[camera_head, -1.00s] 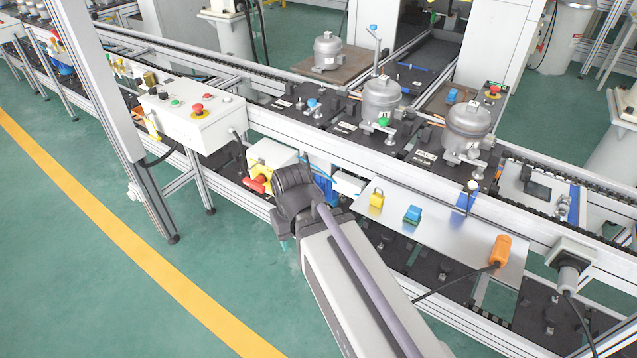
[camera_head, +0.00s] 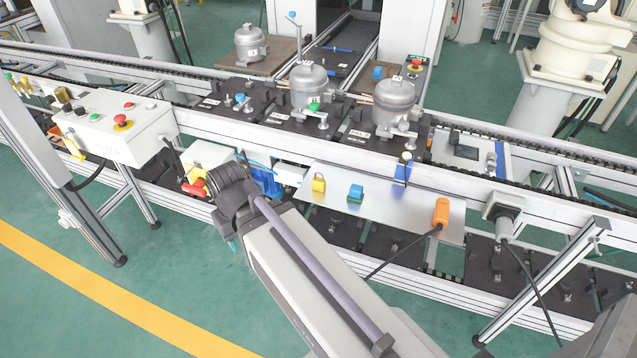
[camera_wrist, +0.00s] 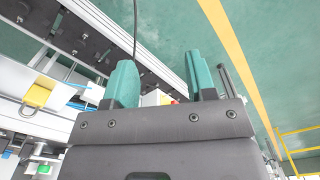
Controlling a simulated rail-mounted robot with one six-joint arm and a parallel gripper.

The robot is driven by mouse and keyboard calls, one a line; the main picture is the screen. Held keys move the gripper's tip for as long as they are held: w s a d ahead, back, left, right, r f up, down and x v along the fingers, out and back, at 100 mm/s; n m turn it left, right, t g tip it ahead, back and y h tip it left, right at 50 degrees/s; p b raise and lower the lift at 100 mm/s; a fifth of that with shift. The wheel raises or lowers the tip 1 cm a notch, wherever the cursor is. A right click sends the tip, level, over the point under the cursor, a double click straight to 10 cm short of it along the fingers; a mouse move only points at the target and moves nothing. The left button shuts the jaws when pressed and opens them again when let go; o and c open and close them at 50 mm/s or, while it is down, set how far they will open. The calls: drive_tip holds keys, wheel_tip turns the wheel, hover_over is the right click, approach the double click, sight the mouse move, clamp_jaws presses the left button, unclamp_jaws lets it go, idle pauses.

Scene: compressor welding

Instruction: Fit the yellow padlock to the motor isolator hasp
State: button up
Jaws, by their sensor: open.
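The yellow padlock (camera_head: 319,185) stands upright, shackle up, on the silver shelf (camera_head: 340,208). In the wrist view, a yellow body with a shackle that looks like the padlock (camera_wrist: 38,95) is at the left, outside my fingers. The motor isolator, with a red and yellow handle (camera_head: 195,187), is on a white box (camera_head: 208,156) left of the shelf. The wrist partly covers this area, and I cannot make out the hasp. My gripper (camera_wrist: 162,75) is open, with two teal fingers apart and nothing held. In the head view its fingers are mostly hidden behind the wrist.
A blue and green block (camera_head: 355,193) and an orange handheld device (camera_head: 441,211) with a black cable share the shelf. A blue item (camera_head: 402,168) stands at its back edge. A white control box (camera_head: 118,130) is at left. Compressors stand on the conveyor above. Green floor in front is open.

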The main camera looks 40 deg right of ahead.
idle(0.4)
drive_tip(key=o, duration=0.4)
drive_tip(key=shift+c, duration=0.2)
